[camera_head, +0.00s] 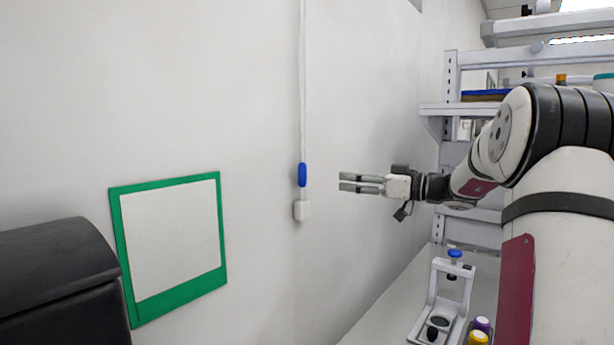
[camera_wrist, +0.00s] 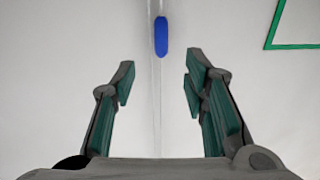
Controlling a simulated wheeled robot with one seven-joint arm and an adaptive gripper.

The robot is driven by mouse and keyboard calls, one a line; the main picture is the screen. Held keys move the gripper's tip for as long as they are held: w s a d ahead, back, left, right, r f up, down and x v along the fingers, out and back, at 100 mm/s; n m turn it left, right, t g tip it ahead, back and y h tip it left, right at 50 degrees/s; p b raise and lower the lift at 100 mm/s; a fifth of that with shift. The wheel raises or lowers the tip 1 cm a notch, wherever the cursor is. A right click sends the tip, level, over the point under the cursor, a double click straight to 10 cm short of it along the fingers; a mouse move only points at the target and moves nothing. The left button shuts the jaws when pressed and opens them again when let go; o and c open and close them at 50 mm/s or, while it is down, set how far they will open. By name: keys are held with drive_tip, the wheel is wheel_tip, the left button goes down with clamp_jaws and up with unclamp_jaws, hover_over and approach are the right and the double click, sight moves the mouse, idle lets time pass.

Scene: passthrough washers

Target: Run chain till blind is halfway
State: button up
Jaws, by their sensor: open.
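A thin pale chain (camera_head: 303,90) hangs down the white wall, with a blue piece (camera_head: 302,175) on it near its lower end and a small white block (camera_head: 301,210) below. My gripper (camera_head: 341,182) is open and empty, to the right of the blue piece and apart from it in the head view. In the wrist view the chain (camera_wrist: 157,110) runs between the two fingers of my gripper (camera_wrist: 158,75), and the blue piece (camera_wrist: 161,37) lies beyond the fingertips. The blind itself is not visible in either view.
A green-framed white panel (camera_head: 175,245) is on the wall to the left, also partly in the wrist view (camera_wrist: 292,45). A black rounded object (camera_head: 60,270) is at lower left. A bench at right holds a white stand (camera_head: 440,300) and small coloured-capped items (camera_head: 480,332); shelves (camera_head: 475,108) rise behind.

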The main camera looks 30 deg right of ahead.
sight(302, 175)
drive_tip(key=p+x, duration=0.2)
drive_tip(key=x, duration=1)
drive_tip(key=shift+w+a, duration=0.2)
drive_tip(key=shift+f, duration=0.1)
clamp_jaws()
